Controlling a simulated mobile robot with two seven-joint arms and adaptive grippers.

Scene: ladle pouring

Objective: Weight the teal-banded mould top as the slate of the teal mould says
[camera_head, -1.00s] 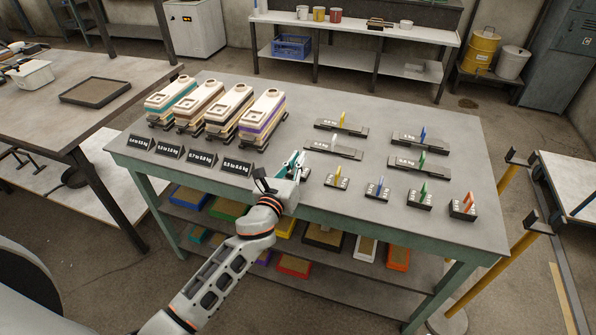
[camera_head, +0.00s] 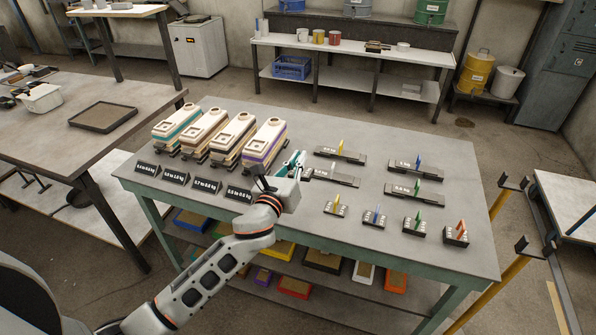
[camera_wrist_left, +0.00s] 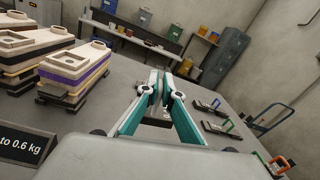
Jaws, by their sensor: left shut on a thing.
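The teal-banded mould (camera_head: 176,127) is leftmost in a row of cream moulds at the back left of the table. The slate (camera_head: 148,168) in front of it is too small to read surely. My left gripper (camera_head: 301,158) is right of the moulds, close to the left end of a long grey weight (camera_head: 345,180). It shows in the left wrist view too (camera_wrist_left: 160,85), its fingers closed together. My right gripper is not in view.
More long weights (camera_head: 414,188) lie at the back right. Small weights with coloured fins (camera_head: 374,219) stand along the front edge. The purple-banded mould (camera_head: 264,143) stands nearest my gripper, other slates (camera_head: 207,186) before it. Bare table (camera_head: 460,185) lies at the right.

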